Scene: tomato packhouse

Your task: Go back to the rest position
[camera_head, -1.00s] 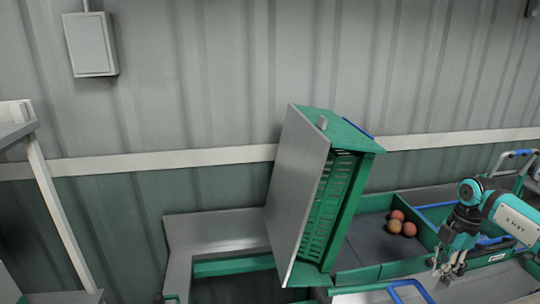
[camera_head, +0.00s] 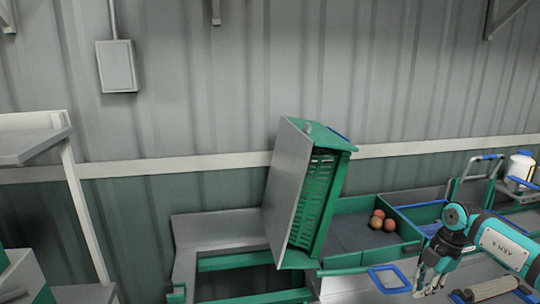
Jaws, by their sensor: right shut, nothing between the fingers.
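My right gripper (camera_head: 430,284) is at the lower right, shut and empty, with its fingers pointing down. It hangs in front of the grey counter, near a blue-rimmed frame. My right arm (camera_head: 500,243) comes in from the right edge. My left gripper is not in view.
A tilted green and grey cabinet (camera_head: 290,190) with a slatted side stands at the middle. Right of it, a green-walled bin (camera_head: 345,204) holds a few tomatoes (camera_head: 383,220). A blue-rimmed frame (camera_head: 390,279) lies close to my gripper. A trolley with a white canister (camera_head: 521,166) stands far right.

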